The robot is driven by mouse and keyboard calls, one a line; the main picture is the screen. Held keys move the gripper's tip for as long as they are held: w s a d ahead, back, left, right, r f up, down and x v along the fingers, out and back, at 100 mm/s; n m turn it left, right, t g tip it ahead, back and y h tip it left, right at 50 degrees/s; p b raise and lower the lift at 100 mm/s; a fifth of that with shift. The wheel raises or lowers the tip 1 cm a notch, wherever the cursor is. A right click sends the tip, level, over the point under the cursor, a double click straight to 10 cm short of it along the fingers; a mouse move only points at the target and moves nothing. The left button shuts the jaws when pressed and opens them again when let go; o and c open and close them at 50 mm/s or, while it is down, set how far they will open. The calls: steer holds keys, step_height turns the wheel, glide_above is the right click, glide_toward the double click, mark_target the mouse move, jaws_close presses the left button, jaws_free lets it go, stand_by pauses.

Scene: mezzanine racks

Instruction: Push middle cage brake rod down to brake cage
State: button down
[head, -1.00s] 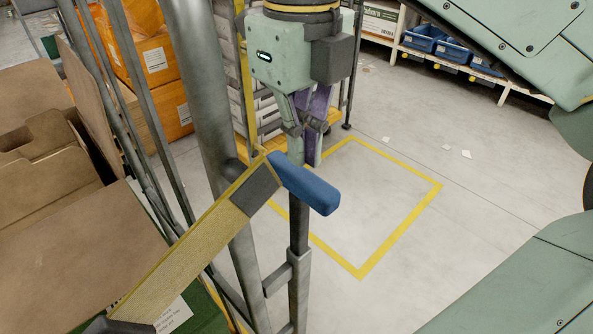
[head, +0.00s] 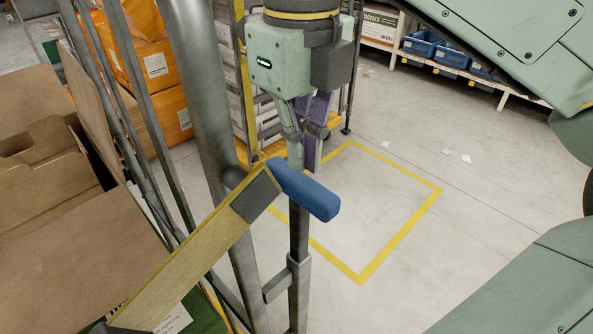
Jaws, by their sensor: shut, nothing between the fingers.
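The middle cage's brake rod (head: 299,235) is a dark upright rod with a blue handle (head: 308,192) on top, running down into a grey bracketed sleeve on the cage frame (head: 214,130). My gripper (head: 303,165) points down with its fingers shut and empty. In the picture its fingertips meet the upper edge of the blue handle. I cannot tell whether they touch it or stand behind it. The handle may hide the very tips. The lower end of the rod is out of view.
Cardboard boxes (head: 85,265) fill the cage at left. Orange parcels (head: 160,75) and another cage stand behind. A yellow-outlined floor square (head: 365,205) is empty. Blue bins (head: 455,55) sit on a shelf.

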mark_target(300, 195)
steer(key=shift+f+b, duration=2.7)
steer(key=shift+f, duration=1.1)
step_height(300, 195, up, 8)
steer(key=p, duration=0.6)
steer(key=shift+f, duration=0.35)
